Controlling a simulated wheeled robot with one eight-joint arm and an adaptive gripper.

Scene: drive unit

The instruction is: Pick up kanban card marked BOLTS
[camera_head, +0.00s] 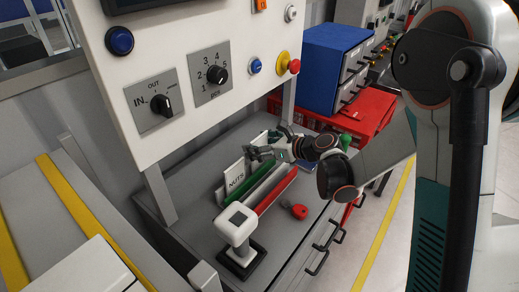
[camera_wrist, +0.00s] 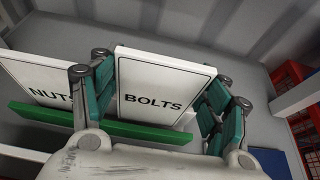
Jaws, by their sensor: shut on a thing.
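The white kanban card marked BOLTS (camera_wrist: 158,88) stands between the two teal-padded fingers of my gripper (camera_wrist: 162,76) in the wrist view. The fingers are shut on its left and right edges. A green rail (camera_wrist: 150,131) crosses in front of its lower edge, so I cannot tell whether the card still rests in the holder. In the head view my gripper (camera_head: 262,152) is at the far end of the holder and mostly hides this card. The white card marked NUTS (camera_head: 235,178) stands nearer; it shows left of my gripper in the wrist view (camera_wrist: 38,84).
The holder has a green rail (camera_head: 253,184) and a red rail (camera_head: 276,191) on the grey bench (camera_head: 190,205). A white post-mounted device (camera_head: 238,224) and a red object (camera_head: 299,211) are nearby. A control panel (camera_head: 190,75) overhangs the bench. Blue (camera_head: 325,65) and red cabinets stand behind.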

